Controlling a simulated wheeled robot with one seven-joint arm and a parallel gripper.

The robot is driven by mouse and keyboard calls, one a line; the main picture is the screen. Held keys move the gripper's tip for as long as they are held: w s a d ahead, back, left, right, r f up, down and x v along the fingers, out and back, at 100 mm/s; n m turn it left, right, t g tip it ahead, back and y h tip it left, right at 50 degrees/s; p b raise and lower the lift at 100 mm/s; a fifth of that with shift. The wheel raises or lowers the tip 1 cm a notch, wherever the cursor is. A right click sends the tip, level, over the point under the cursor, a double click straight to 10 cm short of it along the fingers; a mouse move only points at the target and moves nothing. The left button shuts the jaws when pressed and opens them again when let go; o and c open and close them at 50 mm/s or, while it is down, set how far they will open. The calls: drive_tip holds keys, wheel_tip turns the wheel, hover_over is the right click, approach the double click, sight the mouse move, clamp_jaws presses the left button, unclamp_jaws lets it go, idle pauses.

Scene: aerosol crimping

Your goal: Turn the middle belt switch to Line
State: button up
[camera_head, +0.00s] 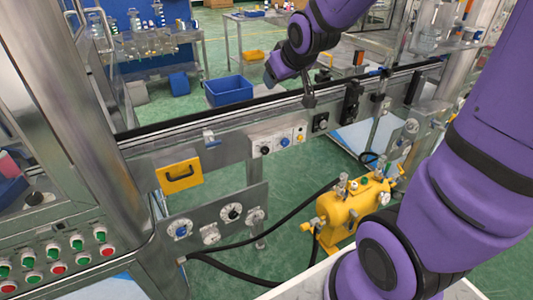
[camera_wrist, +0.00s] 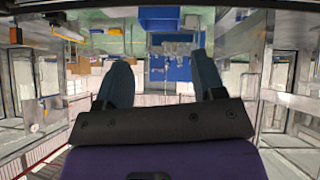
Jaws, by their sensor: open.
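A belt line runs across the middle of the head view. Its side carries a pale control panel (camera_head: 277,143) with a dark knob (camera_head: 265,150), a blue button (camera_head: 284,142) and a small yellow part. To the right is a dark square switch plate (camera_head: 320,123). I cannot tell which control is the middle belt switch, and labels and knob settings are too small to read. My gripper (camera_head: 270,77) is above and behind the belt, apart from these controls. In the wrist view, my gripper (camera_wrist: 158,60) has its two fingers spread with nothing between them.
A yellow handled plate (camera_head: 180,176) and a lower plate with dials (camera_head: 211,222) are left of the panel. A yellow tank (camera_head: 350,208) with black hoses stands in front. A blue bin (camera_head: 229,90) sits behind the belt. A steel column (camera_head: 75,130) blocks the left.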

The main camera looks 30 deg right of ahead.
drive_tip(key=w+d+f+t, duration=0.2)
drive_tip(key=w+f, duration=0.7)
drive_tip(key=m+t+y, duration=0.1)
drive_tip(key=m+t, duration=0.1)
drive_tip(key=t, duration=0.5)
approach(266, 151)
drive_tip(key=w, duration=0.9)
drive_tip(key=shift+w+f, duration=0.2)
drive_tip(key=shift+w, duration=0.05)
drive_tip(key=c, duration=0.9)
